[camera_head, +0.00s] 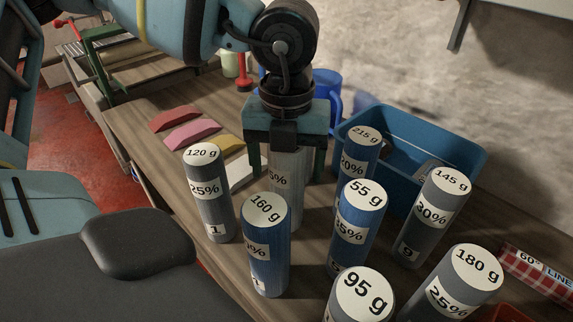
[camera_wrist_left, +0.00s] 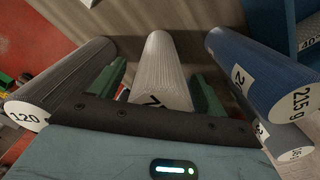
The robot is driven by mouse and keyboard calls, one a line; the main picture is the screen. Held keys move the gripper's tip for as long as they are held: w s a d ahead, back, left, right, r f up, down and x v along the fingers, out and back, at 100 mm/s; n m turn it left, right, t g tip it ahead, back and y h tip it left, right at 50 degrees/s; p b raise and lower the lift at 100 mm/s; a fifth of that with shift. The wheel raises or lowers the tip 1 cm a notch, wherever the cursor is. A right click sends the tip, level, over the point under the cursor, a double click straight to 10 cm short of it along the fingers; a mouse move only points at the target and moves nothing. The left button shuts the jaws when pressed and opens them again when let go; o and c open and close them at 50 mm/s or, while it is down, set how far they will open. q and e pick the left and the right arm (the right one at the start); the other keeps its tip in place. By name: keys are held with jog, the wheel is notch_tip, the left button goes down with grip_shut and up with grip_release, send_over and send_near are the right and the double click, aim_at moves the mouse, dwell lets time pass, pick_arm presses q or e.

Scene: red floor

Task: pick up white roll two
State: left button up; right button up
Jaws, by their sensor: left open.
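The white roll (camera_head: 283,203) stands upright on the wooden table, partly hidden behind my left gripper; its label shows "5%" in part. My left gripper (camera_head: 287,168) points down over it, open, with one green finger on each side of the roll. In the left wrist view the white roll (camera_wrist_left: 160,68) lies between the two green fingers (camera_wrist_left: 160,88), with dark gaps showing beside it. I cannot tell if a finger touches it. My right gripper is not in view.
A grey "120 g" roll (camera_head: 210,200) stands close left, a blue "215 g" roll (camera_head: 357,165) close right, and a blue "160 g" roll (camera_head: 266,255) in front. Several more rolls crowd the front right. A blue bin (camera_head: 455,158) stands behind right. Coloured pieces (camera_head: 192,132) lie left.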

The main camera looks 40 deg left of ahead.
pick_arm(q)
jog(key=c, duration=1.3)
jog(key=shift+c, duration=0.2)
